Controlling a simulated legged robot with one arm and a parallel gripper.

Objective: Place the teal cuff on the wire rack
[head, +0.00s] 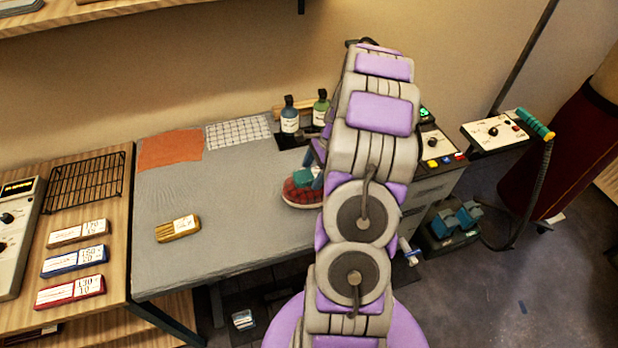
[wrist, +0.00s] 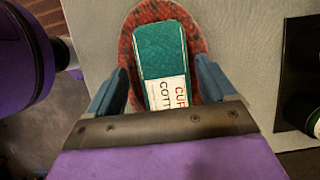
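The teal cuff (wrist: 162,50) lies on a red plaid cushion (wrist: 128,52), its white label facing the wrist camera. In the head view the cuff (head: 303,177) shows on top of the cushion (head: 298,197), partly hidden by my arm. My gripper (wrist: 160,78) is open, with one blue finger on each side of the cuff and a gap showing beside it. In the head view my arm hides most of the gripper. The black wire rack (head: 86,181) lies empty on the wooden table at the left.
Three labelled packets, brown (head: 78,233), blue (head: 75,261) and red (head: 70,291), lie in front of the rack. A yellow packet (head: 177,228) lies on the grey worktable (head: 230,235). Two bottles (head: 289,117) stand behind the cushion. A control box (head: 12,235) stands left of the rack.

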